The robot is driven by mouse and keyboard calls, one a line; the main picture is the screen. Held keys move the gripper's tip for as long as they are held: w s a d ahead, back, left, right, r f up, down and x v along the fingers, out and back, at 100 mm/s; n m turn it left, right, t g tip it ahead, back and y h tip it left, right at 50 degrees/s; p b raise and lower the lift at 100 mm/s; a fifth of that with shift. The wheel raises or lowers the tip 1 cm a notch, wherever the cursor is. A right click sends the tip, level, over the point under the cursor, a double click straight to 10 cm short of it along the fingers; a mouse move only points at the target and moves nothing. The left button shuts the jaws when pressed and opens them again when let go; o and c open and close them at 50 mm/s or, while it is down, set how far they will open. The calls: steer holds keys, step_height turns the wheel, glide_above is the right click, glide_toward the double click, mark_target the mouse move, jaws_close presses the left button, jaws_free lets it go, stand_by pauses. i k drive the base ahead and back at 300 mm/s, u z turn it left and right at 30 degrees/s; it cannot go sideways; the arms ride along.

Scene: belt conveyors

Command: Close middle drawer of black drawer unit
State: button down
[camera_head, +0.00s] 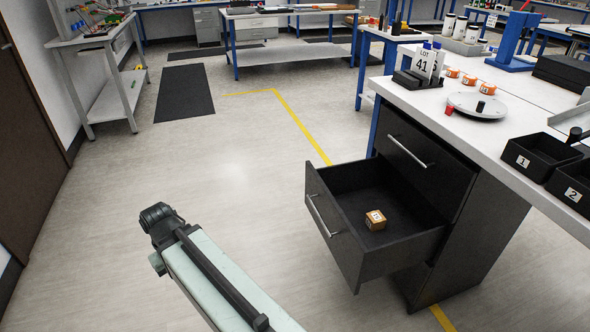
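The black drawer unit (471,245) stands under the white worktop on the right. Its top drawer (408,160) is shut and has a silver bar handle. The drawer below it (335,234) is pulled well out to the left, with a silver handle (320,216) on its front. A small orange box with a white label (375,220) lies on this drawer's floor. Below the open drawer, the unit's front is mostly hidden. My pale arm link with a dark joint at its end shows at the bottom, left of the open drawer and apart from it. I see no gripper fingers.
The floor left of the open drawer is clear. A dark mat (184,92) and a side table (108,97) are farther left.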

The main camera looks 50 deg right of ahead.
mark_target(338, 198)
steer(key=i, duration=1)
steer(key=u, duration=0.1)
